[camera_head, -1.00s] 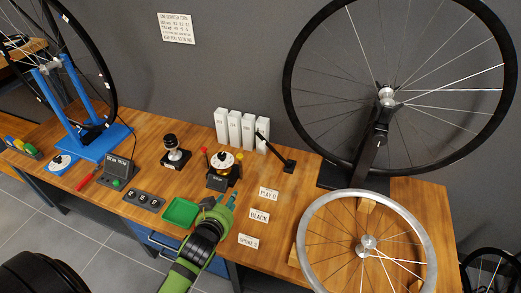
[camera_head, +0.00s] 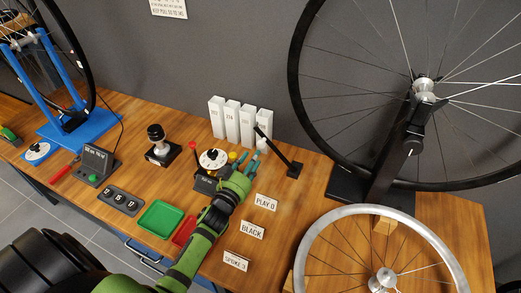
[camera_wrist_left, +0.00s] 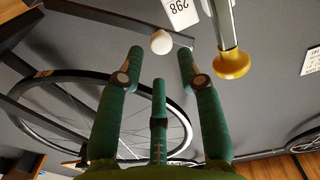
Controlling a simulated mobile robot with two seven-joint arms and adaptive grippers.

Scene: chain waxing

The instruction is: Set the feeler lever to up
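A small black device with a white dial (camera_head: 213,159) stands mid-bench in the head view. It has a red-knobbed lever (camera_head: 192,146) on its left and a yellow knob (camera_head: 232,157) on its right. I cannot tell for sure which lever is the feeler lever. My left gripper (camera_head: 251,160) is beside the device's right side, fingers spread and pointing at the wall. In the left wrist view, the open fingers (camera_wrist_left: 160,68) hold nothing; a white ball knob (camera_wrist_left: 161,42) shows beyond them, and a yellow knob (camera_wrist_left: 233,64) on a metal rod is just right of them.
White blocks (camera_head: 232,122) stand behind. A green tray (camera_head: 160,219), a red tray (camera_head: 184,231) and label cards (camera_head: 252,230) lie in front. A large wheel stand (camera_head: 345,187) fills the right.

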